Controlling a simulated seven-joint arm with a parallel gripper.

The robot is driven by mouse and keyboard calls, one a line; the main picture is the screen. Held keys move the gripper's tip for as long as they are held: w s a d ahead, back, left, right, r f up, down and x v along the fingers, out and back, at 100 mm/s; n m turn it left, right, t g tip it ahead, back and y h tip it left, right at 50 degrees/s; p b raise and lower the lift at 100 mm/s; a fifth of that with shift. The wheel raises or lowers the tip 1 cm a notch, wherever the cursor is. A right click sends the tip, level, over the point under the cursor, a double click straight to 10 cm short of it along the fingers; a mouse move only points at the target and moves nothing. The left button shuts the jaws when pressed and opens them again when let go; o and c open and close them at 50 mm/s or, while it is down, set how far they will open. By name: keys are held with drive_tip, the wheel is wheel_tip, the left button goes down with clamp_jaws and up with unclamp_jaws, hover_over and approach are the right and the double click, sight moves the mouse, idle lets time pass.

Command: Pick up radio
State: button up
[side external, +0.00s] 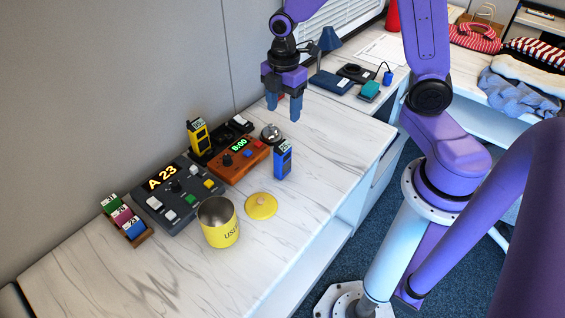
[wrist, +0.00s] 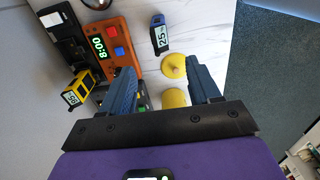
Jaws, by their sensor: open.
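Two handheld units look like radios; I cannot tell which one the task means. A blue one with a small display (side external: 283,160) stands upright on the marble counter, and it also shows in the wrist view (wrist: 160,35). A yellow one (side external: 198,136) stands at the black dock behind the orange clock; it also shows in the wrist view (wrist: 80,88). My gripper (side external: 283,106) is open and empty, pointing down above the counter, beyond the blue unit. In the wrist view its two fingers (wrist: 162,72) are apart with nothing between them.
An orange clock (side external: 238,160), grey console (side external: 177,199), yellow tin (side external: 222,233), its lid (side external: 261,206) and a bell (side external: 271,132) crowd the counter (side external: 323,157). A rack of small cards (side external: 127,220) sits left. The counter's right side is clear.

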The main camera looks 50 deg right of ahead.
sight(283, 148)
wheel_tip(283, 148, down, 16)
drive_tip(key=shift+f, duration=0.2)
idle(0.7)
clamp_jaws()
